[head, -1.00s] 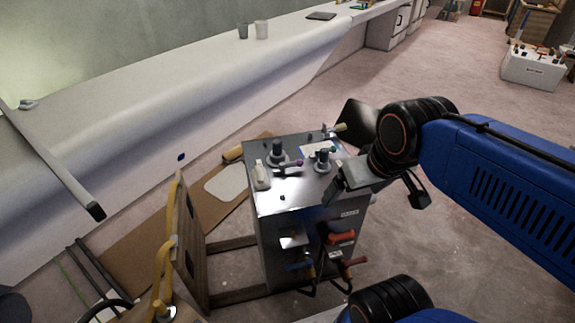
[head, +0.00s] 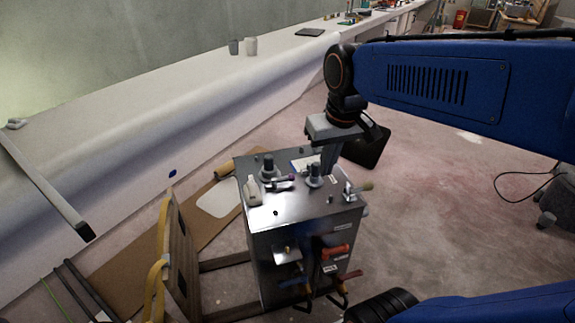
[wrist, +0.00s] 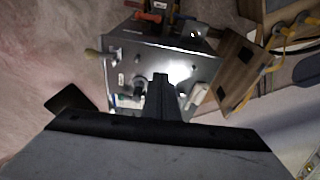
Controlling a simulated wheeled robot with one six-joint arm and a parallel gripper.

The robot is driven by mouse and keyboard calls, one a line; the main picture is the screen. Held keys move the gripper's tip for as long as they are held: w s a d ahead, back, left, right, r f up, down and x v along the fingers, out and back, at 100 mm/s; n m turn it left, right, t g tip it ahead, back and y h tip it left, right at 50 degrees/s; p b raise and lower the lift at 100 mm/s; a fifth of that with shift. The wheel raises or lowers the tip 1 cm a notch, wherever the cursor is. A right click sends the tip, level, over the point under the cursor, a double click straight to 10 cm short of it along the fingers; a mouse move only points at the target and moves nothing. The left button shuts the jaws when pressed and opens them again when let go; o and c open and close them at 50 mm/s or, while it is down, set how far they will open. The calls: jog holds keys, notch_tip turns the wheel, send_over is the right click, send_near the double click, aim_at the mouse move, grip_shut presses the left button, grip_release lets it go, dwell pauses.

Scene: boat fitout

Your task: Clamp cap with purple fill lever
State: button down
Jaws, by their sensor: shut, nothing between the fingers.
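A grey metal box (head: 295,215) stands on the floor, and its top also shows in the wrist view (wrist: 200,70). On its top, in the head view, a dark capped fitting (head: 267,166) stands at the back left. A short lever with a purple tip (head: 291,178) lies in front of it. A second dark fitting (head: 314,177) stands to its right. My gripper (head: 329,168) points down at the back right of the top, close to the second fitting. It is shut and empty. In the wrist view its fingers (wrist: 160,80) cover part of the top; I cannot make out the purple tip there.
A lever with a cream handle (head: 366,186) sticks out at the box's right edge. Red and blue handles are on the front. A wooden frame (head: 178,250) stands to the left.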

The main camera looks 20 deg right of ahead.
aim_at(279, 182)
jog(key=w+a+f+g, duration=0.1)
jog(key=w+f+g, duration=0.1)
jog(key=w, duration=1.1)
jog(key=w+a+f+g, duration=0.1)
jog(key=w+f+g, duration=0.2)
jog(key=w, duration=1.1)
jog(key=x, duration=0.9)
jog(key=shift+s+f, duration=0.25)
jog(key=shift+f, duration=0.1)
jog(key=s, duration=0.3)
jog(key=shift+a, duration=0.15)
jog(key=shift+s, duration=0.5)
